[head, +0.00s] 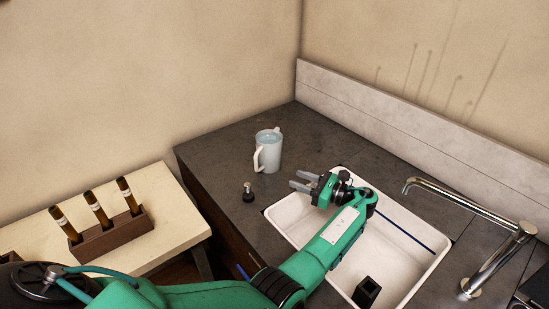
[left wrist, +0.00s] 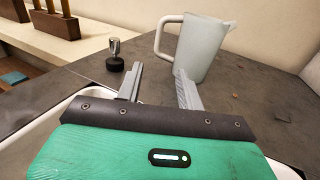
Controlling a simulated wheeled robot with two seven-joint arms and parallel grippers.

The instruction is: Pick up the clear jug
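The clear jug (head: 268,151) stands upright on the dark counter, left of the sink, with its handle towards the left. It looks pale and translucent. In the left wrist view the jug (left wrist: 201,47) is just beyond my left gripper's fingers. My left gripper (head: 297,180) is open and empty, to the right of the jug and nearer to me, over the sink's far left edge. Its two fingers (left wrist: 158,84) are apart and point towards the jug, with a gap before it. My right gripper is not in view.
A small black-and-metal knob-like piece (head: 248,192) stands on the counter in front of the jug; it also shows in the left wrist view (left wrist: 115,54). The white sink (head: 408,275) holds a small black block (head: 366,292). A tap (head: 490,262) is at right. A wooden rack (head: 112,235) stands left.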

